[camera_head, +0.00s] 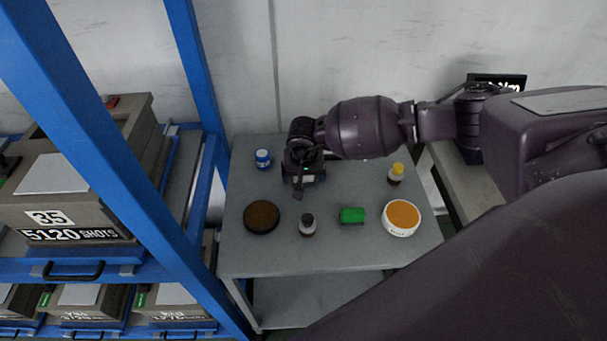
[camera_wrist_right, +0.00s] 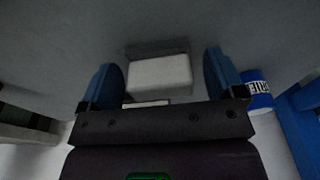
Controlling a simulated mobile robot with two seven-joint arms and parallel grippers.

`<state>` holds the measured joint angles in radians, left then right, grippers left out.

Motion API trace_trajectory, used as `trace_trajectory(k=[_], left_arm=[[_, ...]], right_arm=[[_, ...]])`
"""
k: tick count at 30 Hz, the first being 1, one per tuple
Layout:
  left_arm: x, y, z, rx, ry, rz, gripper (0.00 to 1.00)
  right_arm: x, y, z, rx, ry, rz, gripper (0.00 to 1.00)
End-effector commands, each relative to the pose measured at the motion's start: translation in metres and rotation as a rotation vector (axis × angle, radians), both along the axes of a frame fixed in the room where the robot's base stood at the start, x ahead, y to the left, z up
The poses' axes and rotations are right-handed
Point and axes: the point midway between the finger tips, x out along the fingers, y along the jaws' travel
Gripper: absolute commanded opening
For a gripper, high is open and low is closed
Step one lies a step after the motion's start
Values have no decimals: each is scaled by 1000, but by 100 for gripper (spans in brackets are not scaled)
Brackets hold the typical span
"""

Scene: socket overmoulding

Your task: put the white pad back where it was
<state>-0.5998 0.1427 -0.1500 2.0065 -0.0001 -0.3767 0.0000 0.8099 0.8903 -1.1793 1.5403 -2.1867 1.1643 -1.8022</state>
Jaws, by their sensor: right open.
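The white pad (camera_wrist_right: 160,76) shows in the right wrist view as a pale block on the grey surface, between the two blue fingertips of my right gripper (camera_wrist_right: 166,78). The fingers stand apart, with a gap on each side of the pad. In the head view my right gripper (camera_head: 304,182) points down over the back middle of the grey table (camera_head: 335,255) and hides the pad. My left gripper is not in view.
On the table are a blue tin (camera_head: 262,159), a brown disc (camera_head: 262,217), a dark-capped bottle (camera_head: 307,225), a green piece (camera_head: 352,215), an orange-topped white tub (camera_head: 401,218) and a yellow-capped bottle (camera_head: 396,174). A blue rack (camera_head: 115,185) stands left.

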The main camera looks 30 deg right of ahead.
Motion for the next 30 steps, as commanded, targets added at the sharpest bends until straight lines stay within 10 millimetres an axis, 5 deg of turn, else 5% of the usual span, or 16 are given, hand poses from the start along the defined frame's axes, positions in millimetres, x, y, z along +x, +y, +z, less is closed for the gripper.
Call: trace_trajectory(k=[7, 21, 30], left_arm=[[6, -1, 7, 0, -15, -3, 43], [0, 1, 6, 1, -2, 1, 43], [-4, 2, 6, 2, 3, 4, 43]], right_arm=[[0, 0, 13, 0, -2, 1, 88], [-12, 6, 96, -1, -4, 1, 88], [-16, 7, 121, 0, -1, 0, 88]])
